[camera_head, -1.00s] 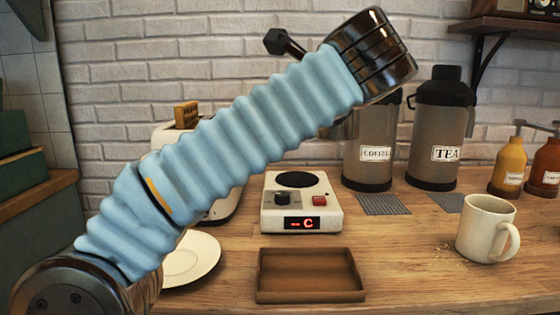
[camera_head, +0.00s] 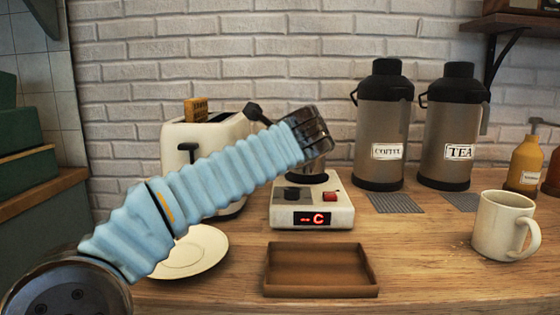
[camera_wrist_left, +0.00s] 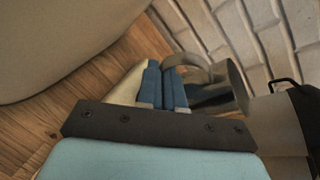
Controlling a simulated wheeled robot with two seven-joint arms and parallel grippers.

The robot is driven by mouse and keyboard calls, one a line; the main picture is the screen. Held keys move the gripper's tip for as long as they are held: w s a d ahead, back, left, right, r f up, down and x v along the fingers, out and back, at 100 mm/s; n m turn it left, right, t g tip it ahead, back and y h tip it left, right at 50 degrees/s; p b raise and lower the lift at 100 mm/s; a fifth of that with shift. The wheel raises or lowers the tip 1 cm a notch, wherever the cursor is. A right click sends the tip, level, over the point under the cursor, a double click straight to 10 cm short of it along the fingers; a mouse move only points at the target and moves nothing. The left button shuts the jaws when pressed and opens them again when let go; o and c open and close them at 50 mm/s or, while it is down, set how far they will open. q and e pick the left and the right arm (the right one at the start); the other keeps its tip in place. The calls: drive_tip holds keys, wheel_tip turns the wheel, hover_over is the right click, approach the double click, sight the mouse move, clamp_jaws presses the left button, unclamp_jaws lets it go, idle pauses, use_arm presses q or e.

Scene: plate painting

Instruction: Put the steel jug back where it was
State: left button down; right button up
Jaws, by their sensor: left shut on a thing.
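The steel jug (camera_wrist_left: 232,88) shows in the left wrist view as a grey metal vessel with a curved handle. My left gripper (camera_wrist_left: 165,84), with blue finger pads, is shut on the handle. In the head view my blue-sleeved left arm reaches over the counter to the white hot plate (camera_head: 318,218), which has a red display. The arm's dark end hides the gripper and most of the jug; a dark metallic part shows just over the round plate. I cannot tell whether the jug touches it. My right gripper is not in view.
A brown tray (camera_head: 320,290) lies in front of the hot plate. A toaster (camera_head: 176,135) and a white saucer (camera_head: 205,262) are left. Coffee (camera_head: 383,115) and tea (camera_head: 450,120) flasks stand behind right, with a cream mug (camera_head: 500,225) nearer.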

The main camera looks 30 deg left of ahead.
use_arm(q)
drive_tip(key=shift+f, duration=0.6)
drive_tip(key=c, duration=1.3)
unclamp_jaws()
drive_tip(key=shift+f, duration=0.15)
drive_tip(key=shift+s+d+r, duration=0.1)
drive_tip(key=shift+d+r, duration=0.05)
drive_tip(key=shift+r, duration=0.05)
drive_tip(key=v, duration=1.1)
drive_tip(key=shift+s+d+r, duration=0.1)
drive_tip(key=shift+s+d, duration=0.2)
